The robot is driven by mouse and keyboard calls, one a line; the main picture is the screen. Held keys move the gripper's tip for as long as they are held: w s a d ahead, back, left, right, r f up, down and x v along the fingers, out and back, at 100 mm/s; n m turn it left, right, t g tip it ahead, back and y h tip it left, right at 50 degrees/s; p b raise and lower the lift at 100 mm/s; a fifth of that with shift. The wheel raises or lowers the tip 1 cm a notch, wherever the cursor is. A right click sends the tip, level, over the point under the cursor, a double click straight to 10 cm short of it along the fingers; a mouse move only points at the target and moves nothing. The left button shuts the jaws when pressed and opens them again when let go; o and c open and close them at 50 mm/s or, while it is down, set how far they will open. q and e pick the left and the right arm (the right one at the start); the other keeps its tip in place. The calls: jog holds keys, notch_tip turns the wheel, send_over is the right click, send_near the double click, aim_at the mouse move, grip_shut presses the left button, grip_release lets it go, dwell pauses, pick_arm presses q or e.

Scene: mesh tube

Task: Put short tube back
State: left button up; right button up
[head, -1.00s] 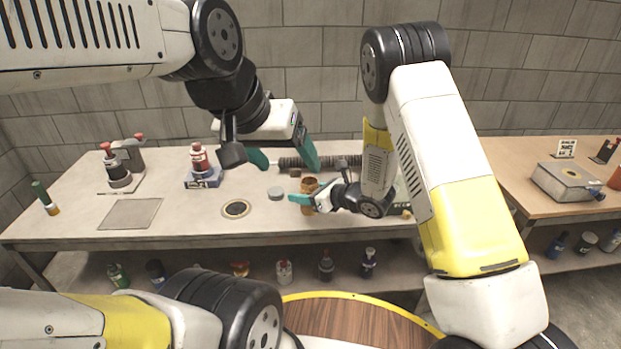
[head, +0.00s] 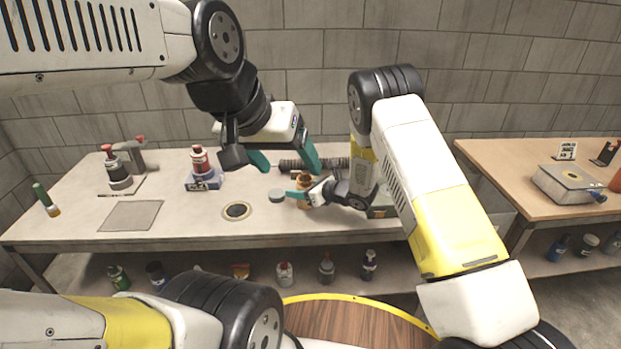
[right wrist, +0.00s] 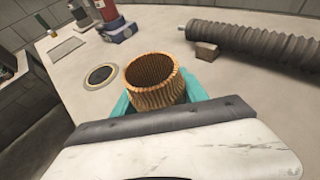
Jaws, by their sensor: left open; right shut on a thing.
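The short tube is a brown, ribbed, hollow piece (right wrist: 153,82). In the right wrist view it stands mouth up between the teal fingers of my right gripper (right wrist: 157,103), which is shut on it. In the head view the tube (head: 303,181) shows partly behind the right gripper (head: 303,194), over the middle of the bench. I cannot tell whether its bottom touches the bench. My left gripper (head: 285,157) is open and empty, with its teal fingers apart above the back of the bench. A dark-centred ring (head: 237,210) lies flat on the bench, left of the tube.
A dark corrugated hose (head: 325,164) lies along the back, with a small brown block (right wrist: 207,51) at its end. A red bottle on a blue stand (head: 203,178) and a grey plate (head: 131,215) are farther left.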

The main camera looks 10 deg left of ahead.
jog(key=o, duration=1.4)
